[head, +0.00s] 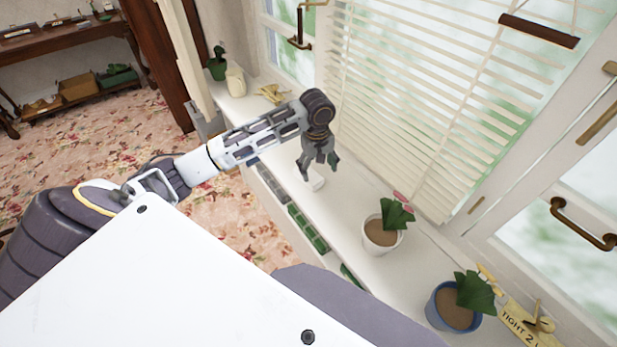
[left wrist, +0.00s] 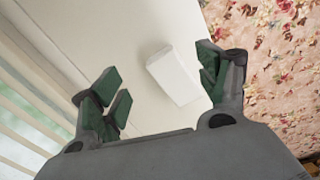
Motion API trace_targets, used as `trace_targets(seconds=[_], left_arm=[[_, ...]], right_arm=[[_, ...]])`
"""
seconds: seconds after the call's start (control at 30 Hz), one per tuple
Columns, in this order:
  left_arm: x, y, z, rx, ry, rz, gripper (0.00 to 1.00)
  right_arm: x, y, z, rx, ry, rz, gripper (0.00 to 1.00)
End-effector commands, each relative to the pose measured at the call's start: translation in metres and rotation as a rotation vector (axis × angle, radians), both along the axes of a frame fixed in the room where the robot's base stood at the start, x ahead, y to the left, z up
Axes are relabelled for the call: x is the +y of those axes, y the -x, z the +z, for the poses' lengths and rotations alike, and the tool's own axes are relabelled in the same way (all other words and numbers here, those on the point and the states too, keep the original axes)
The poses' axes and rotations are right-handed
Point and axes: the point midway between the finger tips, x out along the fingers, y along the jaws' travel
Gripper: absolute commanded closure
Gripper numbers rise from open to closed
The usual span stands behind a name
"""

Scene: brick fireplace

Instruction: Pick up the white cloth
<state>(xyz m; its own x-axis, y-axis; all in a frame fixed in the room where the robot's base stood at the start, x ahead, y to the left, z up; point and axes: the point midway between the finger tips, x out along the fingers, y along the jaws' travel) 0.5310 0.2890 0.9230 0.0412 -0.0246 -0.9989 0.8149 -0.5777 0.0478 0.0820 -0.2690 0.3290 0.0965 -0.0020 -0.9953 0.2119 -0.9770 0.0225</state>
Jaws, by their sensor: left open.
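The white cloth (left wrist: 173,75) shows in the left wrist view as a small, smooth white piece lying on the white windowsill. In the head view a small part of it (head: 317,182) shows just below my left gripper (head: 319,165). My left gripper is open and points down over the sill. In the left wrist view the cloth lies between the green-padded fingertips (left wrist: 160,80), nearer the right finger, with clear space to the left finger. I cannot tell how high the fingers are above the cloth. My right gripper does not show.
On the windowsill (head: 335,215) stand a white potted plant (head: 381,232) and a blue potted plant (head: 455,306) at the right. A green plant (head: 217,65) and a cream jug (head: 236,82) stand at the far end. Slatted blinds (head: 430,95) hang close behind the gripper.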

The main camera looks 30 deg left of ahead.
Motion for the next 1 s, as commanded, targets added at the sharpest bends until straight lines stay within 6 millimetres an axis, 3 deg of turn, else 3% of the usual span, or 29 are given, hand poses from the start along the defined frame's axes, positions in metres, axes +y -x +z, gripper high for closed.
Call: trace_targets(seconds=[0.2,0.37,0.8,1.0], left_arm=[[0.037,-0.017,0.030,0.027,-0.016,0.201,0.25],[0.053,-0.022,0.043,0.040,-0.019,0.295,0.25],[0.057,-0.023,0.047,0.046,-0.017,0.325,0.25],[0.057,-0.023,0.038,0.046,-0.017,0.325,0.25]], right_arm=[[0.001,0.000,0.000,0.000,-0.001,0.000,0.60],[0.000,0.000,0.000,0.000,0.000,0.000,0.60],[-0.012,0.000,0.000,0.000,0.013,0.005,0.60],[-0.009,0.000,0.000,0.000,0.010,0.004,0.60]])
